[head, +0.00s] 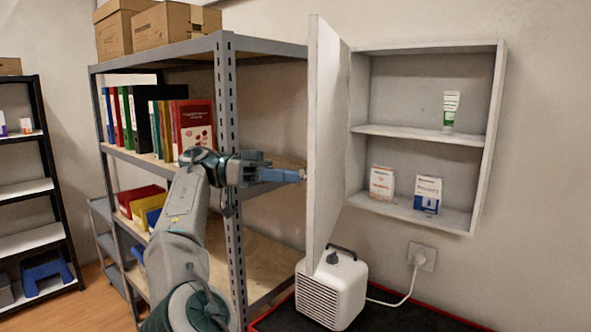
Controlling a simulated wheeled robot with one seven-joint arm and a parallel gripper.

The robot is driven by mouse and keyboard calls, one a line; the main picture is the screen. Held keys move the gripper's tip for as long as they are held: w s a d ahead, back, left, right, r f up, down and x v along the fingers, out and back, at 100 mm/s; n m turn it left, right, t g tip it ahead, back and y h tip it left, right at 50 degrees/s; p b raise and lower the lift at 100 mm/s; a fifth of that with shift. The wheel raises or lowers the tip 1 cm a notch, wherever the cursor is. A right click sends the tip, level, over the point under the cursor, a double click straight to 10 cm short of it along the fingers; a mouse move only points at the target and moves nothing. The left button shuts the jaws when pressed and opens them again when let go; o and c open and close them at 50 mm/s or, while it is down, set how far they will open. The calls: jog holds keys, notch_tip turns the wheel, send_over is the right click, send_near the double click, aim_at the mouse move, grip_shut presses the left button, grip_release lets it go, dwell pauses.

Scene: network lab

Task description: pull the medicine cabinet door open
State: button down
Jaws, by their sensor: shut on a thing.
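The medicine cabinet (495,110) hangs on the wall at the right in the head view. Its white door (326,130) stands wide open, hinged on the cabinet's left side and swung out toward me, so I see it at a steep angle. My gripper (302,175) is at the door's left edge, at mid height, with its blue fingers shut on the door handle. The handle itself is mostly hidden by the fingers. Inside the cabinet, a white and green tube (450,110) stands on the shelf, and two small boxes (382,183) stand on the cabinet floor.
A grey metal rack (229,130) with binders and cardboard boxes stands close behind my arm. A white heater (335,290) sits below the door, its cord running to a wall socket (421,256). A black shelf (50,160) stands at the far left.

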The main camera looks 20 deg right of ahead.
jog(key=shift+w+a, duration=0.1)
jog(key=shift+a, duration=0.05)
dwell(0.4)
jog(key=c, duration=1.1)
grip_release()
jog(key=shift+o, duration=0.2)
